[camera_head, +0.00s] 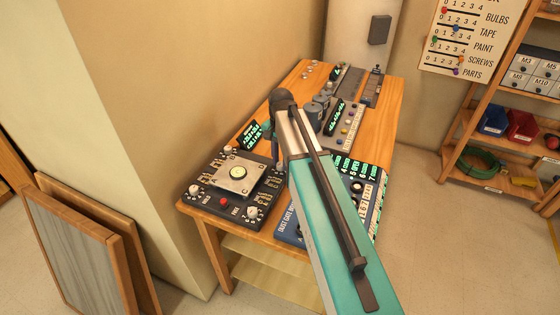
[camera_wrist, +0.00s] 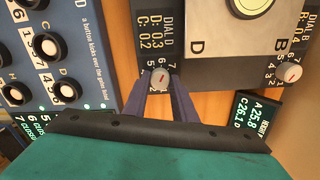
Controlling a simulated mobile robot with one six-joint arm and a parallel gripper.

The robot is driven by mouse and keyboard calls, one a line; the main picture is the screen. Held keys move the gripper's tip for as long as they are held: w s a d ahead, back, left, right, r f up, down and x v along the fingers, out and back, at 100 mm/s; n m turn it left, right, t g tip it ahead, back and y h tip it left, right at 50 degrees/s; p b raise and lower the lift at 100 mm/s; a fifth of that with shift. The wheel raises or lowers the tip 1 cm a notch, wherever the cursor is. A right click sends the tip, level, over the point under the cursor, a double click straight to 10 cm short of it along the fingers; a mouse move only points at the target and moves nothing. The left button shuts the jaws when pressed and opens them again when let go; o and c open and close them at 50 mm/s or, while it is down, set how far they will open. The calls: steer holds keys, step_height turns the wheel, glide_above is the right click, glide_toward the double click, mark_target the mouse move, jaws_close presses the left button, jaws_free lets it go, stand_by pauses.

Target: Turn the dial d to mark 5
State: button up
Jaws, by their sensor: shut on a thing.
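Dial D (camera_wrist: 160,80) is a small white knob with a red pointer mark on a dark panel corner, beside printed digits. My gripper (camera_wrist: 160,84) has one dark finger on each side of the dial and is shut on it. In the wrist view the white text next to it reads DIAL D, with lines that seem to read D: 03 and C: 02. Which digit the pointer meets is too small to tell for sure.
The dial panel (camera_head: 212,202) carries a raised square plate (camera_head: 236,178) with a round yellowish-green centre. Dial B (camera_wrist: 291,72) and a green-lit height display (camera_wrist: 258,113) sit nearby. A blue panel with several black-and-white knobs (camera_wrist: 46,45) stands close on the left in the wrist view.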

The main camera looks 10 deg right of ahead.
steer(key=n, duration=0.6)
steer(key=shift+w+r, duration=0.1)
steer(key=shift+w, duration=0.05)
steer(key=n, duration=0.5)
steer(key=shift+n, duration=0.4)
steer(key=o, duration=1)
steer(key=shift+o, duration=0.2)
steer(key=shift+r, duration=0.1)
